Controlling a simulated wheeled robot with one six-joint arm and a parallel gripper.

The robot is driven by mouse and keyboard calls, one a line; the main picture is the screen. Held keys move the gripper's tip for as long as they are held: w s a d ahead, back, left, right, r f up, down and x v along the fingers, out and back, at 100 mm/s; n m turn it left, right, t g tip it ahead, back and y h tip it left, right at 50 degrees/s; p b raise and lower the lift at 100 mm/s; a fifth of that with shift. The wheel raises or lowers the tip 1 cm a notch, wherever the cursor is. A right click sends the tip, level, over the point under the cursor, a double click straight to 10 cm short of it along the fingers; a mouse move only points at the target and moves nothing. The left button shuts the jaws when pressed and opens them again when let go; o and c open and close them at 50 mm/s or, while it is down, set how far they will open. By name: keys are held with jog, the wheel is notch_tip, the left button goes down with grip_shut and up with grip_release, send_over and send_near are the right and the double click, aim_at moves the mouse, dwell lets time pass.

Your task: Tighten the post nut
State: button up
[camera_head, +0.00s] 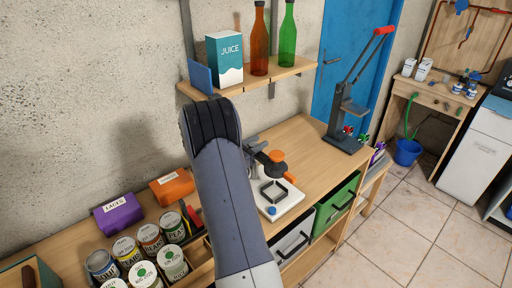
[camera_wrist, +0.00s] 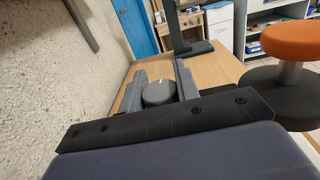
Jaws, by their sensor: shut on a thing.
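My gripper (camera_wrist: 158,88) is shut on a grey round piece, which looks like the post nut (camera_wrist: 158,93), with one grey finger on each side of it. In the head view my gripper (camera_head: 256,146) is small and partly behind my arm, and I cannot make out the nut there. Beside it stands an orange-topped knob over a black disc (camera_wrist: 290,42), also in the head view (camera_head: 276,155). How tight the nut sits cannot be told.
A wooden bench (camera_head: 310,146) runs along the wall under a shelf (camera_head: 292,73) with a juice box (camera_head: 226,60) and bottles. A lever press (camera_head: 345,135) stands at the far end. Cans (camera_head: 127,252) and boxes crowd the near left. The bench before the press is clear.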

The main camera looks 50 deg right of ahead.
jog(key=m+g+y, duration=0.1)
jog(key=m+g, duration=0.1)
jog(key=g, duration=0.1)
jog(key=m+g+y+b, duration=0.1)
jog(key=m+g, duration=0.1)
jog(key=g, duration=0.2)
jog(key=shift+s+a+f+m, duration=0.1)
jog(key=shift+s+m, duration=0.1)
jog(key=shift+m, duration=0.1)
jog(key=shift+s+a+m+g+y, duration=0.1)
jog(key=shift+s+m+g+y, duration=0.05)
jog(key=shift+m+g+y, duration=1.3)
jog(key=shift+s+a+m+g+y, duration=0.1)
jog(key=shift+s+m+g+y, duration=0.05)
jog(key=shift+m+g+y, duration=1.25)
jog(key=shift+g, duration=0.35)
jog(key=o, duration=1)
jog(key=shift+n+h, duration=0.45)
jog(key=shift+h, duration=0.1)
